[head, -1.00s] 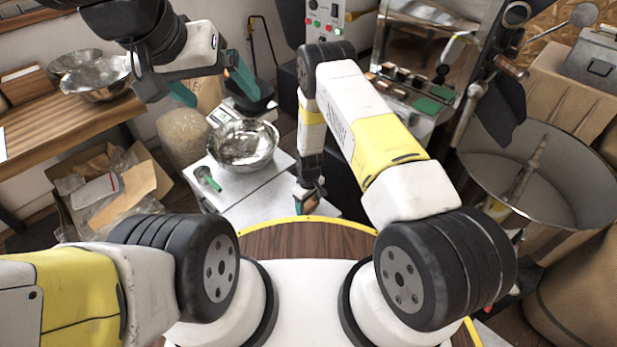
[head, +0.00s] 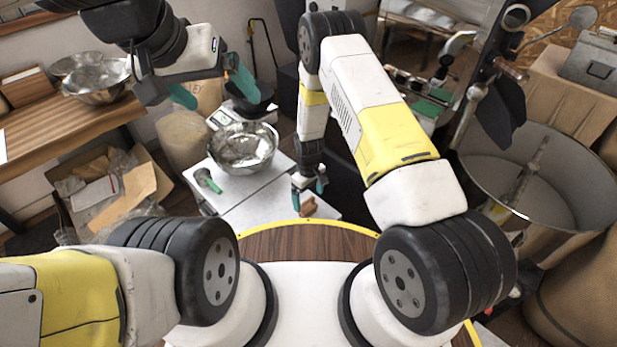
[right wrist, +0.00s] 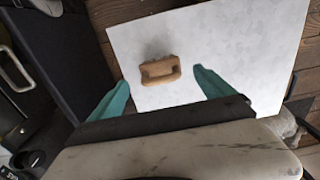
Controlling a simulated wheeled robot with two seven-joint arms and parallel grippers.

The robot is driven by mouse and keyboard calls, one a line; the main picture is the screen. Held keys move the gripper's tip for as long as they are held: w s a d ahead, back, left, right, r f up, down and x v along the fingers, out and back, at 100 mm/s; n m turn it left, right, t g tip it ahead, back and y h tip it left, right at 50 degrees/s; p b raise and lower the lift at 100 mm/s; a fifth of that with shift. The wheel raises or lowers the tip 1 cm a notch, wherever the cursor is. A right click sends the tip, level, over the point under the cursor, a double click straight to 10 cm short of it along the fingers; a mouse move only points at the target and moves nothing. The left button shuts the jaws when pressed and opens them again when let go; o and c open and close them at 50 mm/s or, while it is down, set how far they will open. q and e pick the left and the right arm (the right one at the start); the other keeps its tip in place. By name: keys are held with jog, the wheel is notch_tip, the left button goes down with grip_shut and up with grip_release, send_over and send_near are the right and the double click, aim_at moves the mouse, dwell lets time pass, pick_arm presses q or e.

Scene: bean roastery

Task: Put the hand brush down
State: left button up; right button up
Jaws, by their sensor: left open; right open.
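The hand brush (head: 309,204), a small brown wooden block shape, lies on the white surface (head: 270,212) in front of me. In the right wrist view the brush (right wrist: 160,69) rests near the edge of that white surface (right wrist: 235,40), with its bristles not visible. My right gripper (head: 309,186) is open and empty just above the brush. In the right wrist view its teal fingers (right wrist: 161,78) are spread wide on either side, apart from the brush. My left gripper (head: 212,86) is open and empty, high at the upper left.
A cardboard box (head: 142,184) stands at the left. A large round metal bin (head: 570,180) is at the right.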

notch_tip(320, 180, up, 5)
jog(key=s+d+r+m+t+y, duration=0.1)
jog(key=d+r, duration=0.1)
jog(key=r, duration=0.9)
jog(key=d+r+m+t, duration=0.1)
jog(key=d+r+m, duration=0.1)
jog(key=r, duration=0.8)
jog(key=s+d+r+m+t+y, duration=0.1)
jog(key=d+r, duration=0.2)
jog(key=r, duration=0.8)
jog(key=s+d+r+m+t, duration=0.1)
jog(key=s+d+r+m, duration=0.1)
jog(key=s+r, duration=0.6)
jog(key=s+d+r+m+t, duration=0.2)
jog(key=s+d+r, duration=0.3)
jog(key=s, duration=0.8)
notch_tip(320, 180, up, 4)
jog(key=shift+f, duration=0.25)
pick_arm(q)
jog(key=shift+o, duration=0.5)
